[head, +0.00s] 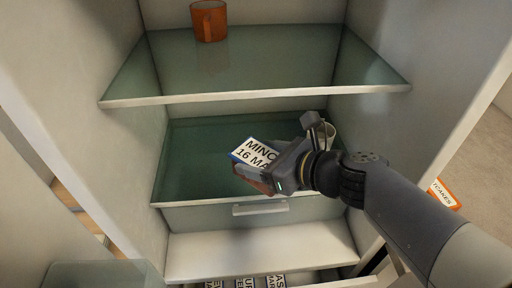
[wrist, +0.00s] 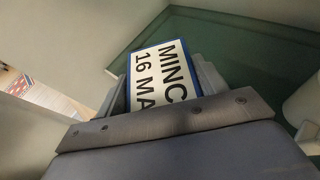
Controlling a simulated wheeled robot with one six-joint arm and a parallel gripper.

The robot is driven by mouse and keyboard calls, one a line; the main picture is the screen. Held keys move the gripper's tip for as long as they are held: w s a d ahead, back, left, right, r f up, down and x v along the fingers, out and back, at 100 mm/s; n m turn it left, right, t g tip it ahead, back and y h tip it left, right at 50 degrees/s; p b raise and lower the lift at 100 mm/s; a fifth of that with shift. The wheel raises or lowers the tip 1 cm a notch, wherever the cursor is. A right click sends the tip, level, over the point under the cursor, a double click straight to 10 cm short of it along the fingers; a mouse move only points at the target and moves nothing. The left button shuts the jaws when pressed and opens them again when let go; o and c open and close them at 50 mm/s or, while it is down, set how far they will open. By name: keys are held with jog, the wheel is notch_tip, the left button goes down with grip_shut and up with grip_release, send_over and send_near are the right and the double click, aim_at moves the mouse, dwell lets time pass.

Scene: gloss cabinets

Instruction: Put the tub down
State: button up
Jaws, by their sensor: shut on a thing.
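The tub (head: 256,153) has a white label with a blue border reading "MINC" and "16 MA"; the rest of the text is hidden. My gripper (head: 268,172) is shut on it and holds it over the green-floored drawer or shelf (head: 190,160) in the middle of the cabinet. In the wrist view the tub (wrist: 162,75) sits between the fingers, label facing the camera. I cannot tell whether the tub touches the surface below.
An orange mug (head: 209,20) stands on the glass shelf (head: 250,65) above. Labelled items (head: 245,282) lie at the bottom. The green surface is clear to the left.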

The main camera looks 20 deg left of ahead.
jog(key=w+a+p, duration=0.1)
jog(key=w+a, duration=0.4)
jog(key=w, duration=0.4)
jog(key=f, duration=0.2)
jog(key=f+b, duration=0.1)
jog(key=f, duration=0.3)
jog(key=shift+s+d+f, duration=0.2)
jog(key=shift+s+f, duration=0.15)
jog(key=shift+w+a+f, duration=0.1)
jog(key=shift+w+f, duration=0.05)
jog(key=shift+w, duration=0.05)
jog(key=shift+f, duration=0.2)
jog(key=o, duration=1.3)
jog(key=shift+c, duration=0.2)
jog(key=shift+r, duration=0.15)
